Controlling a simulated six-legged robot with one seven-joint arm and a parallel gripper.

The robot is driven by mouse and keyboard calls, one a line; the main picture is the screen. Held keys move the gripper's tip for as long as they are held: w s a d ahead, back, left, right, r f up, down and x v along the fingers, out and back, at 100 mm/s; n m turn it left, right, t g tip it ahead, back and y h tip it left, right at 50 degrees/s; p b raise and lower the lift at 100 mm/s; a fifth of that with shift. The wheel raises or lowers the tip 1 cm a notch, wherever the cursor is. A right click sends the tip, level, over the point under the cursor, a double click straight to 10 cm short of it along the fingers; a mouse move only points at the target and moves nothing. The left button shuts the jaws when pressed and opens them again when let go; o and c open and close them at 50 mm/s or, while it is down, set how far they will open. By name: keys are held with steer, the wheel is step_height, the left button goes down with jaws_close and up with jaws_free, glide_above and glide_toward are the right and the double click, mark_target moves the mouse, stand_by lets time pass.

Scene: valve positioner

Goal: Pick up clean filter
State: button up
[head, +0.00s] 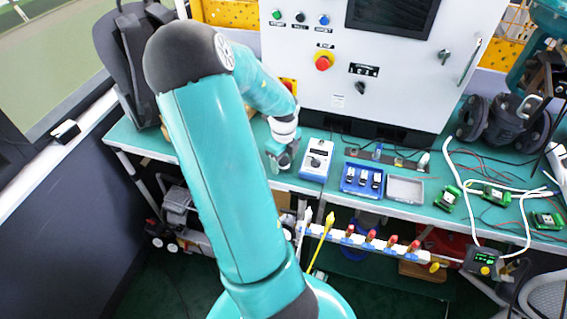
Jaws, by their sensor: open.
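My gripper (283,163) hangs low over the left part of the green bench, just left of a blue-and-white meter (317,158). It is open, and no object shows between its fingers. Part of it is small and hard to make out. A blue tray (347,190) right of the meter holds several small black-and-white pieces (363,178). A shallow grey tray (405,188) beside it looks empty. I cannot tell which piece is the clean filter; the small parts carry no readable label. My gripper is apart from both trays.
A white control cabinet (335,85) with buttons and a red emergency stop (323,62) stands behind the green bench (150,142). Green circuit boards (487,192), a white cable and a dark flanged valve (500,120) occupy the right side. Colored-tip fittings (370,237) line the front below the edge.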

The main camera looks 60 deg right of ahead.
steer(key=shift+f, duration=0.15)
steer(key=c, duration=1.1)
